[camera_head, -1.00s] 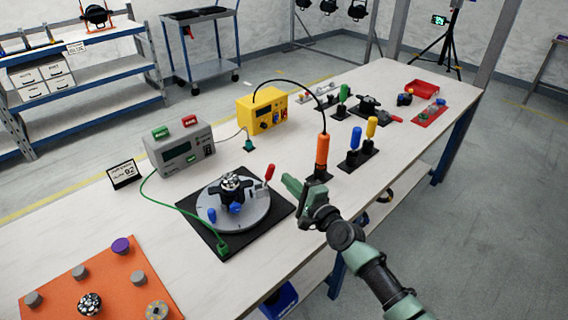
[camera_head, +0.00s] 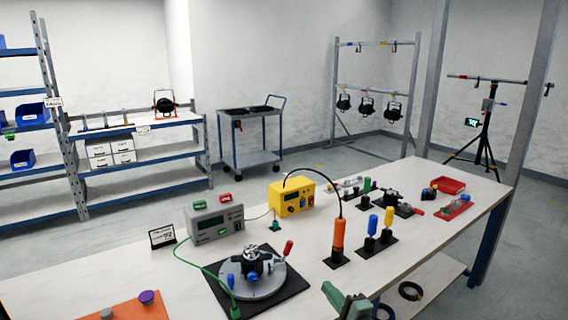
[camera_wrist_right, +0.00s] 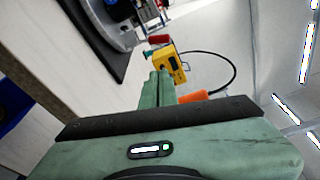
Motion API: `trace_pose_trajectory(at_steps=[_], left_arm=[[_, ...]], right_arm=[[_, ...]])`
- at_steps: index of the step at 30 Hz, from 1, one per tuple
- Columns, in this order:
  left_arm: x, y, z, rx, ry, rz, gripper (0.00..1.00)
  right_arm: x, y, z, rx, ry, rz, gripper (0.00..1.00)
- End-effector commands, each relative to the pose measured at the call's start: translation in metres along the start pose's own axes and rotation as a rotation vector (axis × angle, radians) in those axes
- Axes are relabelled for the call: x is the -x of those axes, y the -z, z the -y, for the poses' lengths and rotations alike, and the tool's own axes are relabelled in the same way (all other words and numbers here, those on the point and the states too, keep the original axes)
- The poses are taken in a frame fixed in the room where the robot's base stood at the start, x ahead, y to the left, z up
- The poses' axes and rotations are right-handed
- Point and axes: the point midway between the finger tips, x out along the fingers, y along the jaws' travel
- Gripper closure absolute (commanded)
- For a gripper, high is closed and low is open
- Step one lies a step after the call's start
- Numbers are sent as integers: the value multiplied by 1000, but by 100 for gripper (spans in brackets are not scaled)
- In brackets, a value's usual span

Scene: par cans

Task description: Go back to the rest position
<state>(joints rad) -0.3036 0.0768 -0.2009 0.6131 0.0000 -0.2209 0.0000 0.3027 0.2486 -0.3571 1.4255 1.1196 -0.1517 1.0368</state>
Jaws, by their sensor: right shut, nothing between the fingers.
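My right gripper (camera_head: 346,298) is at the bottom of the head view, over the front edge of the workbench (camera_head: 180,262). Its green fingers are shut and empty, and they also show in the right wrist view (camera_wrist_right: 157,88). Nearby on the bench stand the orange-handled tool (camera_head: 338,236) on its black base and the round grey turntable fixture (camera_head: 252,281) on a black mat. The gripper looks apart from both. My left gripper is not in view.
On the bench are a grey tester (camera_head: 214,224), a yellow power box (camera_head: 292,198), blue and yellow handled tools (camera_head: 389,217), a red tray (camera_head: 449,186) and an orange mat (camera_head: 135,308). Shelves, a cart (camera_head: 250,158) and a lamp rack (camera_head: 376,70) stand behind.

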Motion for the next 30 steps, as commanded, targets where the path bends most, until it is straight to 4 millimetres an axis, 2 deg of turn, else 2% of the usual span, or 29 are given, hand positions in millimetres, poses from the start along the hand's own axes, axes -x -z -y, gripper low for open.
trace_pose_trajectory(at_steps=[2, 11, 17, 20, 23, 27, 30], left_arm=[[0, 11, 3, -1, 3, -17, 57], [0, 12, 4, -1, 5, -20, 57], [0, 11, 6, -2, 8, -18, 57], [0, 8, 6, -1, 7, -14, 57], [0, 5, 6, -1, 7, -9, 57], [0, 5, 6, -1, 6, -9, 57], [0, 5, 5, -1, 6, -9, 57]], right_arm=[[3, -5, -4, 20, -13, 11, 100], [29, -38, -36, 198, -115, 90, 100], [65, -66, -71, 407, -232, 175, 100], [94, -80, -93, 551, -314, 229, 100], [134, -91, -118, 733, -424, 293, 100], [212, -92, -149, 1024, -638, 394, 100], [259, -84, -158, 1167, -772, 448, 100]])
